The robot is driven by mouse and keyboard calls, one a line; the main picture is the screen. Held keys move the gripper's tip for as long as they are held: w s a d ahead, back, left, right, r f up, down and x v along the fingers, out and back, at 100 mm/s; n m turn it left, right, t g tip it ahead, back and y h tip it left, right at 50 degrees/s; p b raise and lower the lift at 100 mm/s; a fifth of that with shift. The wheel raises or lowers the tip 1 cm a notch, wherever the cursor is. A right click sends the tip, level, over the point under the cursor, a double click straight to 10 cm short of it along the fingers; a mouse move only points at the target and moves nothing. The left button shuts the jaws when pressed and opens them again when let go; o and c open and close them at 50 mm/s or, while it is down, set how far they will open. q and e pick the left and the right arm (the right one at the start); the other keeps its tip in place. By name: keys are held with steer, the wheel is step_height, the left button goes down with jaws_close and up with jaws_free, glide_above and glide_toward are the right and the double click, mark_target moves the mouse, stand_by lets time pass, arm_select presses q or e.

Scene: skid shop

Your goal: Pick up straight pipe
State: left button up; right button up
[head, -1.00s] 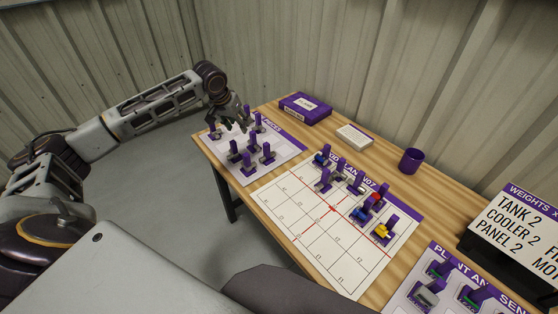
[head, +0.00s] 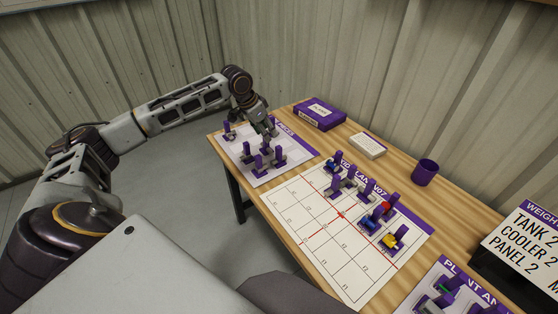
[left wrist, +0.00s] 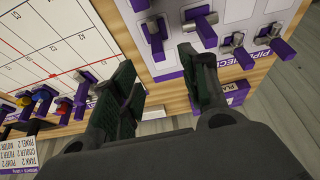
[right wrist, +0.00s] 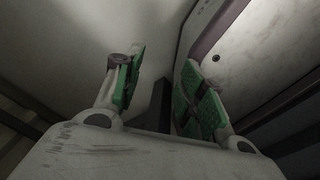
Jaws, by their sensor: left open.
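The pipe pieces mat (head: 233,152) lies at the table's far left end and carries several small grey pipe pieces with purple upright tabs. I cannot tell for sure which is the straight pipe. My left gripper (head: 268,128) is over the mat's far right edge in the head view. In the left wrist view its fingers (left wrist: 152,78) are apart, with nothing between them. A grey piece with a purple tab (left wrist: 152,36) lies just beyond the fingertips. Another piece (left wrist: 204,24) is to its right. My right gripper (right wrist: 158,88) is open and empty in its own wrist view.
A gridded plan sheet (head: 308,225) with several coloured pieces lies mid-table. A purple box (head: 320,113), a white box (head: 367,145) and a purple cup (head: 425,172) stand along the back. A weights sign (head: 520,240) is at right.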

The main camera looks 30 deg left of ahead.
mark_target(276, 148)
arm_select(q)
steer(key=x, duration=0.8)
steer(key=shift+w+f, duration=0.15)
steer(key=shift+f, duration=0.15)
arm_select(e)
steer(key=shift+w, duration=0.1)
steer(key=shift+w, duration=0.1)
